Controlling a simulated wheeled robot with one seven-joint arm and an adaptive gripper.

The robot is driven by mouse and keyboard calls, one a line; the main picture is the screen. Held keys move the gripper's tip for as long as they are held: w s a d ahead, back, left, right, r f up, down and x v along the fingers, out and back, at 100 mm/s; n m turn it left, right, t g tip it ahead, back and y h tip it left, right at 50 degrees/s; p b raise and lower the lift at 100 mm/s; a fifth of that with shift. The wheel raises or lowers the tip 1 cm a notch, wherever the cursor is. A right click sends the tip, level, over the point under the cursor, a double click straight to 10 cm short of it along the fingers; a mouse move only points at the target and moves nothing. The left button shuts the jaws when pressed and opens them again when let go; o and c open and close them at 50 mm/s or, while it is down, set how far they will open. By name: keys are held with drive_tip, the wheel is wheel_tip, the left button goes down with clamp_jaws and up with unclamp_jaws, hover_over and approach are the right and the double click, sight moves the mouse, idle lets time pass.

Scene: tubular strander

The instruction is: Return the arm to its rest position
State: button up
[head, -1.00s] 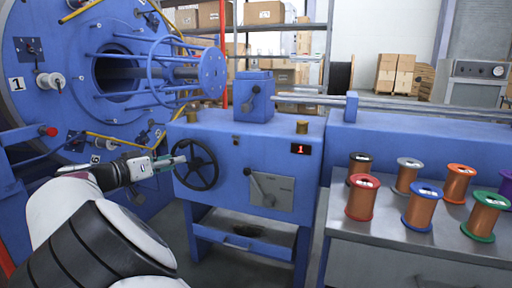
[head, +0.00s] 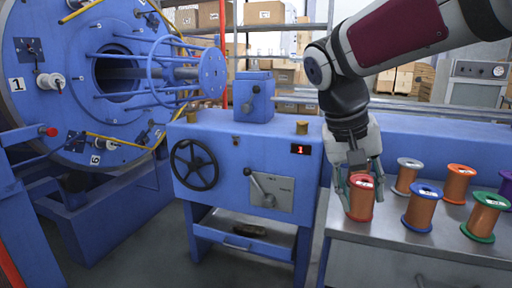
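My arm reaches in from the top right, and my gripper (head: 361,190) points down over the left end of the steel table (head: 345,228). Its fingers are spread apart, one on each side of the red-flanged copper spool (head: 361,201) in the picture. That spool stands upright, and its top and front show uncovered. I cannot tell whether the fingers touch it or are behind it. The black-flanged spool's place behind it is hidden by my gripper.
More spools stand close to the right: grey (head: 409,176), orange (head: 458,184), blue (head: 421,208) and green (head: 486,217). The blue machine cabinet (head: 235,150) has a handwheel (head: 194,165) and lever (head: 261,190). The strander drum (head: 60,90) is at left.

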drive_tip(key=s+f+n+g+y, duration=0.15)
drive_tip(key=s+f, duration=0.25)
drive_tip(key=s, duration=1)
drive_tip(key=s+f+n+t+y, duration=0.1)
drive_tip(key=s+f+y, duration=0.25)
drive_tip(key=s, duration=1.05)
wheel_tip(320, 180, up, 40)
drive_tip(key=t+h+p, duration=0.1)
drive_tip(key=t+p, duration=0.2)
drive_tip(key=p, duration=3.5)
drive_tip(key=shift+d, duration=0.2)
drive_tip(key=shift+f+t, duration=0.1)
drive_tip(key=shift+t, duration=0.15)
